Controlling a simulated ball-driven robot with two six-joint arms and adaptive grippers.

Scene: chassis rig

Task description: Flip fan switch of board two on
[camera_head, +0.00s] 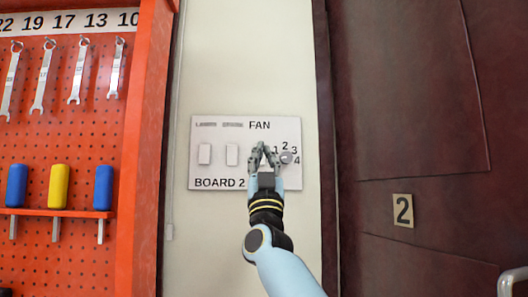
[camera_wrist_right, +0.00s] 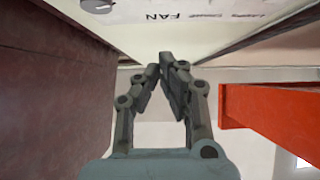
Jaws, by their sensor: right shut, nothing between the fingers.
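The white switch board (camera_head: 209,178) labelled "BOARD 2" is fixed to a pale wall strip. It has two white rocker switches, left (camera_head: 204,154) and middle (camera_head: 232,155). Under the word FAN is a round grey knob (camera_head: 287,158) with the numbers 1 to 4 around it. My right gripper (camera_head: 262,147) is in front of the board, just left of the knob, shut and empty, hiding part of the dial area. In the right wrist view the gripper (camera_wrist_right: 164,60) points toward the board (camera_wrist_right: 195,12), with the knob (camera_wrist_right: 97,4) at the top edge. Contact cannot be told.
An orange pegboard (camera_head: 90,150) with hanging wrenches (camera_head: 43,78) and coloured-handled tools (camera_head: 58,187) stands on the left, its frame jutting out. The wall below the board is clear.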

